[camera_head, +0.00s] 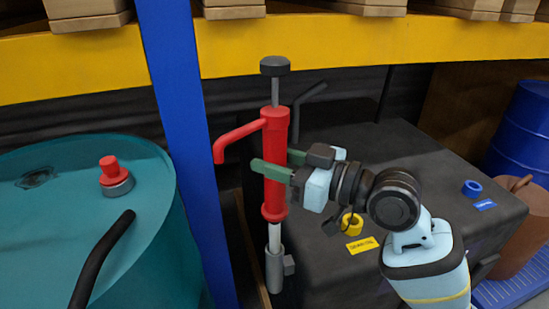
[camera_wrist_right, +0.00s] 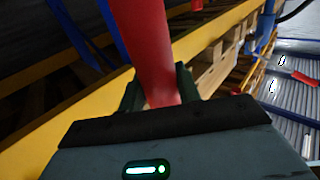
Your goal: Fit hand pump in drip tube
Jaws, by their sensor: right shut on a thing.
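The red hand pump (camera_head: 275,150) stands about upright in the head view, with a black knob on top and a spout to the left. My right gripper (camera_head: 273,168) is shut on its red body with green fingers. The wrist view shows the red body (camera_wrist_right: 150,50) between the fingers (camera_wrist_right: 158,92). The pump's pale lower pipe points down to the grey drip tube (camera_head: 274,272), which has a small bracket on its right. The pipe's lower end meets the tube's mouth in the picture; I cannot tell how far inside it is. My left gripper is not in view.
A blue post (camera_head: 185,120) stands close left of the pump. A teal drum (camera_head: 60,200) with a red-capped bung (camera_head: 112,172) is further left. The dark bench (camera_head: 400,150) at right carries a yellow ring (camera_head: 352,224) and a blue ring (camera_head: 472,188). A yellow beam (camera_head: 350,40) crosses behind.

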